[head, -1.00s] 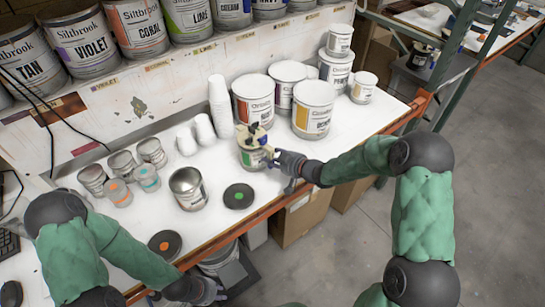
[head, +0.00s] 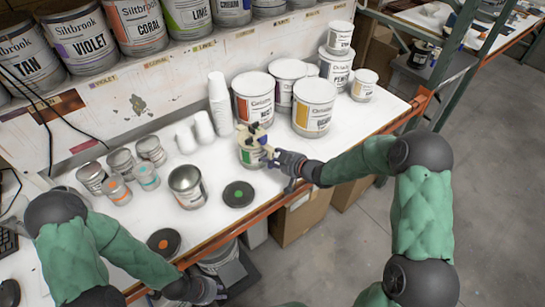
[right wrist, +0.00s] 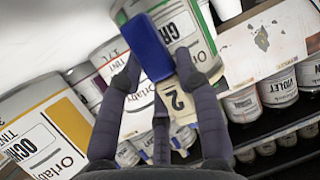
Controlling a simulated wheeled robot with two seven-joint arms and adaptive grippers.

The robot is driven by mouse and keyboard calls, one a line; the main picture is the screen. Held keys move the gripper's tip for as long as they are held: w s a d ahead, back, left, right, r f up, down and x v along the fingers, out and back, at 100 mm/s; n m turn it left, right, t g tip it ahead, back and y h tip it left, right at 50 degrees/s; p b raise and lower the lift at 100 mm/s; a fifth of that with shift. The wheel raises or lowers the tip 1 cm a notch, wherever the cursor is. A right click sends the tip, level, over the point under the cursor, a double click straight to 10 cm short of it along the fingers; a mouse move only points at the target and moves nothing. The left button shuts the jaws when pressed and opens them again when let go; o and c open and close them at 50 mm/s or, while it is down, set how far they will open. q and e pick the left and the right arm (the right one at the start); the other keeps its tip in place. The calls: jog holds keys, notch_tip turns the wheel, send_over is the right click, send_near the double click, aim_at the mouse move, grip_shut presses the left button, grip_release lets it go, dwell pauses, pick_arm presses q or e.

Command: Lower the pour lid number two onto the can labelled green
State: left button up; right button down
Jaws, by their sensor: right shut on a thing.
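The can labelled green (head: 250,158) stands upright near the table's front edge; part of its label, "GR", shows in the right wrist view (right wrist: 172,22). The cream pour lid number two (head: 252,135) is at the can's top; I cannot tell whether it is fully seated. Its blue handle (right wrist: 150,47) and its tag with a "2" (right wrist: 177,101) show in the right wrist view. My right gripper (head: 272,158) is shut on the lid by the blue handle. My left gripper (head: 216,290) is low, off the table's front edge, and its fingers are unclear.
An open empty can (head: 187,187) and a black disc with a green dot (head: 238,195) are left of the green can. White cups (head: 220,105) and large cans (head: 253,97) stand behind it. A disc with an orange dot (head: 163,243) lies front left.

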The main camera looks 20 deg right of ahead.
jog(key=c, duration=0.8)
grip_release()
jog(key=v, duration=1.2)
